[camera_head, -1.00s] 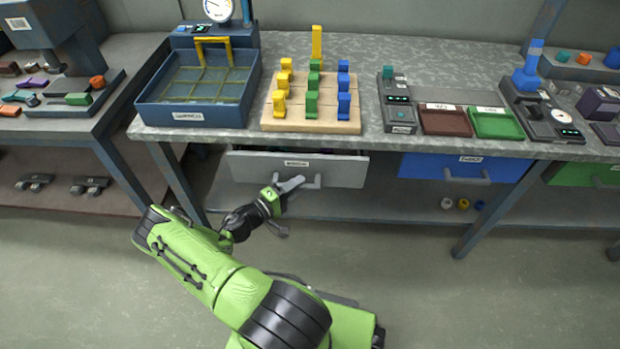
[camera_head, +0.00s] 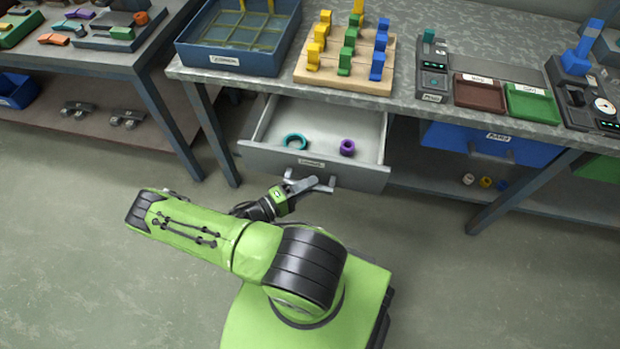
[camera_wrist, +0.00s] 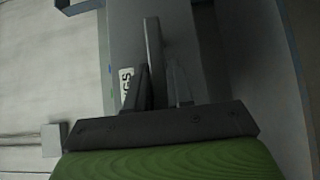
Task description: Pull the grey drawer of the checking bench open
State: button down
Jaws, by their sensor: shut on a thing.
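The grey drawer (camera_head: 275,161) of the checking bench (camera_head: 400,112) stands pulled out, with its inside showing in the head view. A teal ring (camera_head: 294,141) and a purple ring (camera_head: 347,147) lie in it. My gripper (camera_head: 311,183) is at the drawer front, shut on the drawer's handle (camera_head: 330,187). In the wrist view my gripper's fingers (camera_wrist: 158,85) are around the handle bar (camera_wrist: 153,60), with the grey drawer front (camera_wrist: 197,50) behind. The fingers partly hide the handle in both views.
A blue tray (camera_head: 215,56), a wooden peg board (camera_head: 350,75), a brown tray (camera_head: 480,95) and a green tray (camera_head: 532,103) stand on the bench top. A bench leg (camera_head: 520,193) stands at right; the floor (camera_head: 480,285) in front is clear.

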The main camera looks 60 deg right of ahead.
jog(key=c, duration=1.1)
grip_release()
jog(key=v, duration=1.5)
jog(key=shift+w+a, duration=0.2)
jog(key=shift+a, duration=0.1)
